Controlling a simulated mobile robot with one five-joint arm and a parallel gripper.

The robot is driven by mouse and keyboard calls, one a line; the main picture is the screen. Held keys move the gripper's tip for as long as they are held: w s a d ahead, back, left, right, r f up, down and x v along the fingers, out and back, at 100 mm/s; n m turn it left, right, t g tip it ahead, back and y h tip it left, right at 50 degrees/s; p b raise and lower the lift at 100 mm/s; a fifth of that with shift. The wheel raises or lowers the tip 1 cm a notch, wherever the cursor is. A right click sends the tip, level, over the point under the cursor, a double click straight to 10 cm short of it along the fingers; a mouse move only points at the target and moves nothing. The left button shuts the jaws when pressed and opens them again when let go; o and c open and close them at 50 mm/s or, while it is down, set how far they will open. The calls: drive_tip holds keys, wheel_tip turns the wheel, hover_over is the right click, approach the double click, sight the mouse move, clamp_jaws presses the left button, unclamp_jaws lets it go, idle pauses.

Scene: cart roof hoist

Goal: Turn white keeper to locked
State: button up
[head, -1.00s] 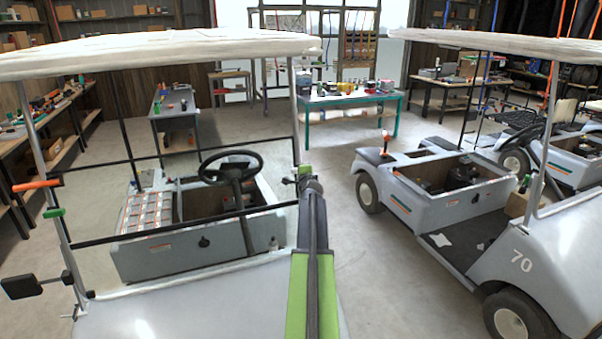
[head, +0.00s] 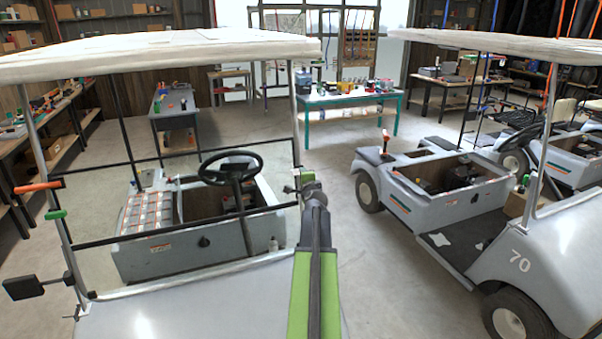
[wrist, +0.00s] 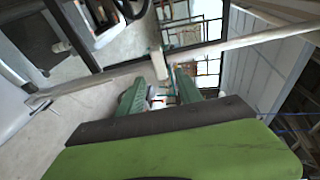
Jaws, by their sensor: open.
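A small white piece, which looks like the white keeper (wrist: 157,66), sits on the pale roof post in the wrist view, just beyond my fingers. In the head view only a small pale bit (head: 290,188) shows by the right front post, and I cannot tell its turn position. My gripper (wrist: 163,90) is open, its two green fingers apart, with the white piece appearing between or just past their tips. I cannot tell whether they touch it. In the head view my gripper (head: 306,180) is beside the post, partly hidden by my own arm.
The near cart's white roof (head: 160,52) is overhead on thin posts. An orange handle (head: 38,186) and a green handle (head: 55,214) stick out at the left post. A second cart (head: 450,190) stands at right, with open floor between. A green-legged table (head: 350,98) is behind.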

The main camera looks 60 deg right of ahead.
drive_tip(key=p+v, duration=0.1)
drive_tip(key=v, duration=0.9)
drive_tip(key=shift+p, duration=0.3)
